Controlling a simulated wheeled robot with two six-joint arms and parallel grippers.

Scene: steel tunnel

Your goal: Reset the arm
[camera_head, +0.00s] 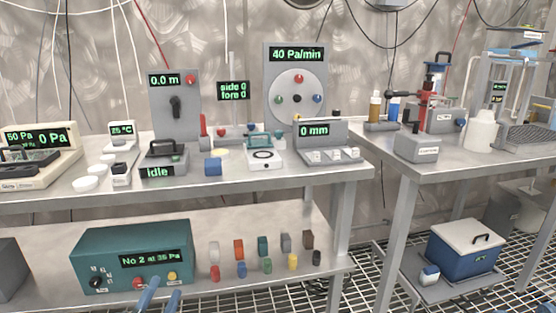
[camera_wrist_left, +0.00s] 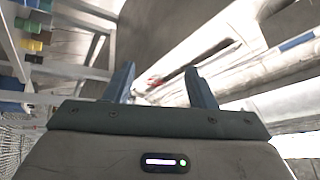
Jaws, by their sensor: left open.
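My left gripper (camera_head: 160,296) shows at the bottom edge of the head view, left of centre, as two blue fingers pointing up. It is in front of the lower shelf, near the teal box with a display. In the left wrist view the gripper (camera_wrist_left: 160,86) has its two blue fingers well apart, with nothing between them. The rest of the left arm is hidden in the head view. My right gripper shows in neither view.
The teal box (camera_head: 137,259) and several coloured blocks stand on the lower shelf (camera_head: 215,222). Instruments crowd the steel bench (camera_head: 215,189) above. A second bench (camera_head: 450,165) stands right. A blue cooler (camera_head: 464,254) sits low below it. The grated floor (camera_head: 385,285) is clear at front right.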

